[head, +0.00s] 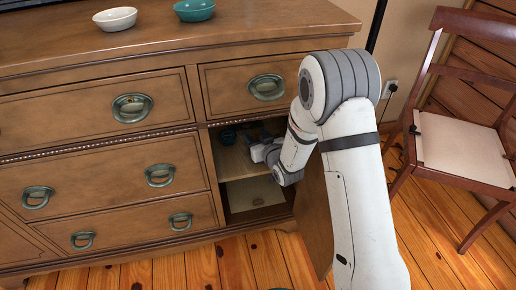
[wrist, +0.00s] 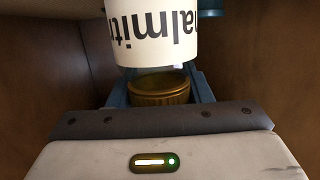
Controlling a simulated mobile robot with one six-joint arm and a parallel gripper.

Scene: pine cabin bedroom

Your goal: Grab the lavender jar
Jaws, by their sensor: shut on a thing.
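A jar with a white body or label (wrist: 150,35) and a ribbed brown-gold lid (wrist: 160,92) fills the middle of the wrist view. Its dark printing appears upside down, is cut off, and does not show the word lavender. My gripper (wrist: 161,88) is shut, with its blue-grey fingers on both sides of the lid. In the head view my gripper (head: 262,151) reaches into the open cabinet compartment (head: 236,160). The jar cannot be made out there, and my arm hides part of the opening.
A teal object (head: 229,135) stands deeper in the compartment. Wooden side walls (wrist: 50,70) are close on both sides. The open cabinet door (head: 314,215) is beside my arm. A white bowl (head: 115,18) and a teal bowl (head: 194,10) stand on the dresser top. A chair (head: 465,150) is at right.

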